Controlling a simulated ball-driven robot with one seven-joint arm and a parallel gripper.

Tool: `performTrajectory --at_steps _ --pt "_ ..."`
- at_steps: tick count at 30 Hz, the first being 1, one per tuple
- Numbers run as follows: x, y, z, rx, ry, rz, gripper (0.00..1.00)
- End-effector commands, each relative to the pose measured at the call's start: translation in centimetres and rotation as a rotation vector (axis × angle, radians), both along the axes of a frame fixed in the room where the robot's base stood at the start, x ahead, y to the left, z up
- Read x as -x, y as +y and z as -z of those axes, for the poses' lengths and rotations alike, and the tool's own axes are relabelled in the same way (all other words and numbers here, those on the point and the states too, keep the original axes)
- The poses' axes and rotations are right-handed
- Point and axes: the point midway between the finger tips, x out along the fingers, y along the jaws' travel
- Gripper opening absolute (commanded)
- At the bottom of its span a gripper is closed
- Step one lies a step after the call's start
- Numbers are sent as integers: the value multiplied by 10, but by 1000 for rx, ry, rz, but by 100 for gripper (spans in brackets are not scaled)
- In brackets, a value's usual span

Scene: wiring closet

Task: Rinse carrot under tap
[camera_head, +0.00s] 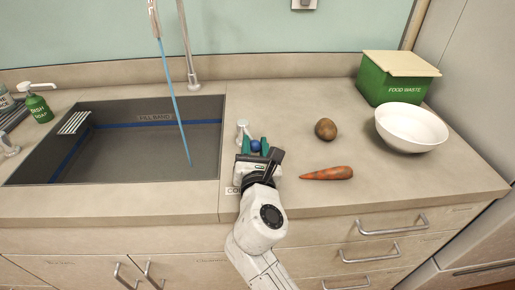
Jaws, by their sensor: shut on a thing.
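The orange carrot (327,173) lies on the counter right of my gripper, its thin end pointing left. The tap (187,45) rises behind the sink (150,150), and a thin blue stream (174,98) runs down into the basin. My gripper (255,147) is over the counter just right of the sink, shut on a small blue knob (255,145) between its green fingers. A white fitting (242,129) stands just behind the fingers. A label by the gripper, partly covered, starts with "CO".
A round brown potato (325,129) lies behind the carrot. A white bowl (410,127) and a green food waste box (395,85) stand at the right. A green soap bottle (38,106) is left of the sink. The counter around the carrot is clear.

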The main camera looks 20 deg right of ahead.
Motion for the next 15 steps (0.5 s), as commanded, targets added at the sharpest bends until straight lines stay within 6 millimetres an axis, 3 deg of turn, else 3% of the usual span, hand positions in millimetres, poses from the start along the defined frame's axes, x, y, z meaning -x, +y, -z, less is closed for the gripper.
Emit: performTrajectory --at_steps 6,7,15 --pt "0 -1 4 -2 8 0 0" --pt "0 -1 4 -2 8 0 34" --pt "0 -1 3 -1 5 0 58"
